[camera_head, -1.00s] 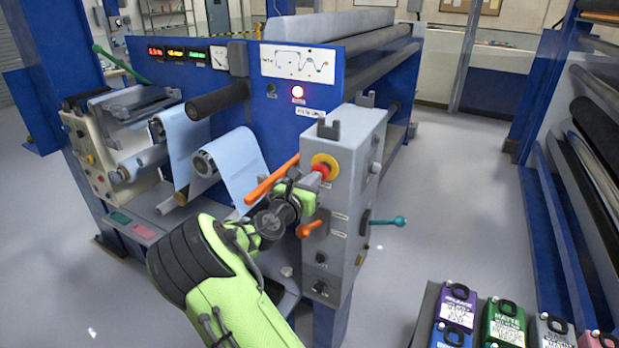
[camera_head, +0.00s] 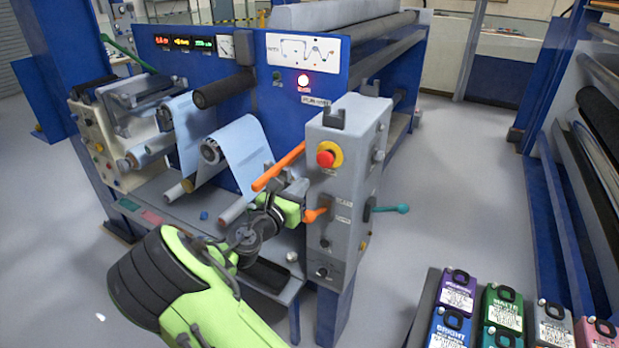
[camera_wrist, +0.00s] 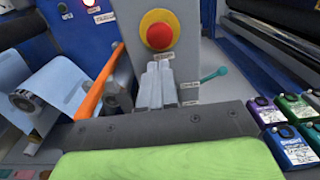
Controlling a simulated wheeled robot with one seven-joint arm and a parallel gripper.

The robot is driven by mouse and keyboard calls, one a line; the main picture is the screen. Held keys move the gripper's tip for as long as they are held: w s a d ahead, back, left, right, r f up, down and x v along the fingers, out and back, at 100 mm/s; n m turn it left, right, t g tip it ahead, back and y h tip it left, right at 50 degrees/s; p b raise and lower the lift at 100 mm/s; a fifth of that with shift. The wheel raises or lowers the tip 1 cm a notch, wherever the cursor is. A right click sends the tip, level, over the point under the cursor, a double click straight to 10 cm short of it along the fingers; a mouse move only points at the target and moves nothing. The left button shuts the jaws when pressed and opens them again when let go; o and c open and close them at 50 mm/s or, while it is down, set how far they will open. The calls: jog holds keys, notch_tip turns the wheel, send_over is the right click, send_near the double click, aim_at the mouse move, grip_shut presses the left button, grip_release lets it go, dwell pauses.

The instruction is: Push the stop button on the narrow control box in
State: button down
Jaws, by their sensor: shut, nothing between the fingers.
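The narrow grey control box (camera_head: 345,180) stands at the right end of the blue machine. Its red stop button (camera_head: 326,158) sits on a yellow disc on the upper front face. The button also shows in the wrist view (camera_wrist: 159,35), above the fingertips. My green gripper (camera_head: 303,190) is in front of the box, left of and below the button. In the wrist view its two fingers (camera_wrist: 156,82) are together and empty, pointing toward the box below the button. I see no contact between fingers and button.
An orange lever (camera_head: 278,166) sticks out left of the box, close to my gripper. A smaller orange handle (camera_head: 316,214) and a teal handle (camera_head: 390,208) are lower on the box. Labelled cases (camera_head: 502,305) stand at the lower right.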

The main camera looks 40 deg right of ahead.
jog(key=v, duration=0.4)
jog(key=shift+s+a+r, duration=0.1)
jog(key=shift+s+a, duration=0.05)
jog(key=shift+a, duration=0.1)
jog(key=shift+s, duration=0.1)
